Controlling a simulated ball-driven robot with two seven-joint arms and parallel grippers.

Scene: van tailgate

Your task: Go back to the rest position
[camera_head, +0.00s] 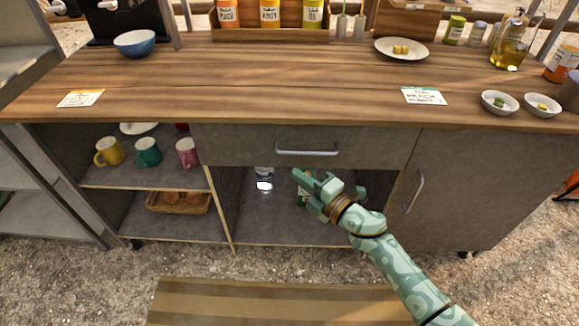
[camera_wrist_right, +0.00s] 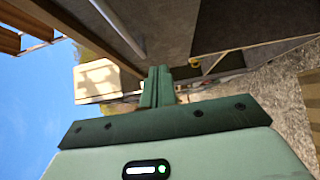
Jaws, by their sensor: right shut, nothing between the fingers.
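My right gripper (camera_head: 313,180) is in front of the open middle compartment of the wooden counter (camera_head: 240,85), below the drawer handle. Its arm comes in from the lower right. My left gripper is not in either view.
A blue bowl (camera_head: 135,43), a plate (camera_head: 402,50) and an oil jug (camera_head: 511,42) stand on the counter. Mugs (camera_head: 148,152) and a basket (camera_head: 178,201) sit on the left shelves. A drawer handle (camera_head: 307,152) sticks out. A wooden surface (camera_head: 260,302) lies in front.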

